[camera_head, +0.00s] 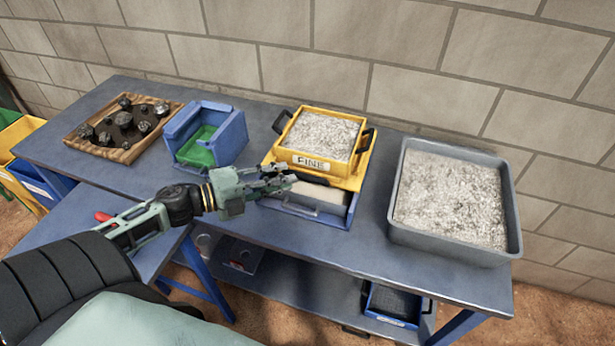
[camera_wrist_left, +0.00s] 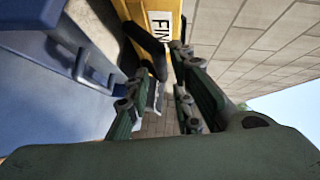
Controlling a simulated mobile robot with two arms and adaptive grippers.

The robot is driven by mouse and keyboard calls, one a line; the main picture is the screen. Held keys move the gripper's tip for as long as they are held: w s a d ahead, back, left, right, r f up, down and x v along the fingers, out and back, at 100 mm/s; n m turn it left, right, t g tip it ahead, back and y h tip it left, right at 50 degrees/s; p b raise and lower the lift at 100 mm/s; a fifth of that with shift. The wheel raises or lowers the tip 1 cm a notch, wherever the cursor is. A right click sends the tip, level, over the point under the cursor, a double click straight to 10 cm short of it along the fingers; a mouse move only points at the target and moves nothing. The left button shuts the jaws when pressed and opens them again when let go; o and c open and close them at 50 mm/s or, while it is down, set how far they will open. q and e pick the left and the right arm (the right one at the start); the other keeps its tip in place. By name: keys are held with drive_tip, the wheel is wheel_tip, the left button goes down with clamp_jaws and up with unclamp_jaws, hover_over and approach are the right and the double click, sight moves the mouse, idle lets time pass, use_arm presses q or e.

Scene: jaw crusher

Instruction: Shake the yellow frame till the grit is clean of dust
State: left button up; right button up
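The yellow frame (camera_head: 303,160), labelled FINE, sits on a yellow stand (camera_head: 352,180) and is full of grey-white grit (camera_head: 322,134). It has a black handle on its left side (camera_head: 281,122) and another on its right (camera_head: 367,139). My left gripper (camera_head: 282,179) is in front of the frame's left part, by the blue drawer (camera_head: 318,206) under the stand. In the left wrist view its fingers (camera_wrist_left: 158,95) are apart with nothing gripped, and a black handle (camera_wrist_left: 145,42) shows beyond them. The label (camera_wrist_left: 160,26) also shows there. My right gripper is out of view.
A grey tub (camera_head: 455,247) of grit stands on the right of the blue table (camera_head: 230,237). A blue box with green inside (camera_head: 222,148) and a wooden tray (camera_head: 120,153) of dark rocks stand left. A brick wall (camera_head: 330,60) is behind. A blue tray (camera_head: 390,308) is below.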

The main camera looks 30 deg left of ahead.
sight(301, 173)
use_arm(q)
drive_tip(key=x, duration=0.3)
drive_tip(key=shift+w+d, duration=0.2)
drive_tip(key=shift+w, duration=0.1)
drive_tip(key=shift+w+d+f+p, duration=0.1)
drive_tip(key=shift+w+d+p, duration=0.25)
drive_tip(key=shift+w, duration=0.2)
drive_tip(key=shift+w+d+f, duration=0.1)
drive_tip(key=shift+w+d, duration=0.05)
drive_tip(key=shift+w, duration=0.05)
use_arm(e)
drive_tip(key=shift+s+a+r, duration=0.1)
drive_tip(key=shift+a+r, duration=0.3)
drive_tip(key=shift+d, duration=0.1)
use_arm(q)
clamp_jaws()
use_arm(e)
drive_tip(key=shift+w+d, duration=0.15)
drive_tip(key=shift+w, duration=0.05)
